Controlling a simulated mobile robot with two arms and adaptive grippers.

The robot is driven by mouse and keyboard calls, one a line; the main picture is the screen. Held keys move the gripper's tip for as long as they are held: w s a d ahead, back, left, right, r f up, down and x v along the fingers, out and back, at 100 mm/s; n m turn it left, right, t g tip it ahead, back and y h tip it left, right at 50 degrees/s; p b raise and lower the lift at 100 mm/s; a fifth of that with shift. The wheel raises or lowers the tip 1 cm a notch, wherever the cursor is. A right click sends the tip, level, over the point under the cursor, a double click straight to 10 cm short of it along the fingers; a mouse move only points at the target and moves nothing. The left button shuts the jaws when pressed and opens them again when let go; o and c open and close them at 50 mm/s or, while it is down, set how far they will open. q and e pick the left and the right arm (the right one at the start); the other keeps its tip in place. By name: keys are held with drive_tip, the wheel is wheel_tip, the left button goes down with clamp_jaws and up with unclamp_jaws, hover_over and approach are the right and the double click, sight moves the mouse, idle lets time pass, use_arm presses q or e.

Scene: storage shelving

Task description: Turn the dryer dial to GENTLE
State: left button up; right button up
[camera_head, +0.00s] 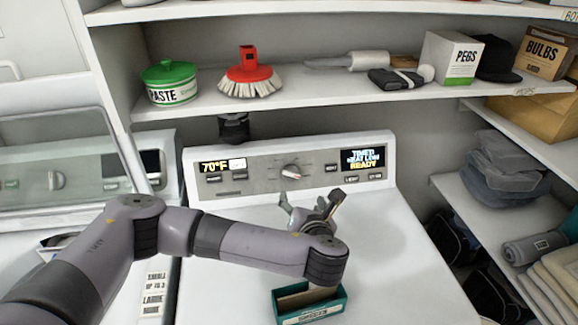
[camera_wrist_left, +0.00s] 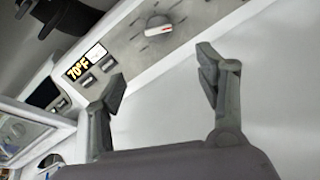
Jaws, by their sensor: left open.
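The dryer (camera_head: 215,235) is white, with a grey control panel along its back. The right display (camera_head: 363,159) seems to read TIMED, HEAT LOW, READY; the left display (camera_head: 222,166) reads 70°F. My left gripper (camera_head: 311,199) is open and empty, in front of and below the dial, apart from it. In the left wrist view its fingers (camera_wrist_left: 165,85) are spread below the dial. My right gripper is not in view.
A teal box (camera_head: 310,312) stands on the dryer top below my left wrist. A shelf (camera_head: 330,97) above the panel holds a green paste tub (camera_head: 170,84), a red brush (camera_head: 249,75) and a pegs box (camera_head: 452,58). The dryer top on the right is clear.

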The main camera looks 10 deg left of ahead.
use_arm(q)
drive_tip(key=w+a, duration=0.1)
drive_tip(key=w, duration=0.2)
drive_tip(key=p, duration=0.2)
approach(291, 177)
drive_tip(key=x, duration=0.7)
drive_tip(key=shift+w+p, duration=0.1)
drive_tip(key=shift+p, duration=0.25)
drive_tip(key=shift+x, duration=0.85)
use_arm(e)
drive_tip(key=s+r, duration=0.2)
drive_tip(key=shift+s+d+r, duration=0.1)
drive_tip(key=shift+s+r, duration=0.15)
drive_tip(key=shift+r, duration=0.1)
use_arm(q)
drive_tip(key=shift+c, duration=0.4)
drive_tip(key=c, duration=0.4)
drive_tip(key=shift+f, duration=0.1)
drive_tip(key=c, duration=0.7)
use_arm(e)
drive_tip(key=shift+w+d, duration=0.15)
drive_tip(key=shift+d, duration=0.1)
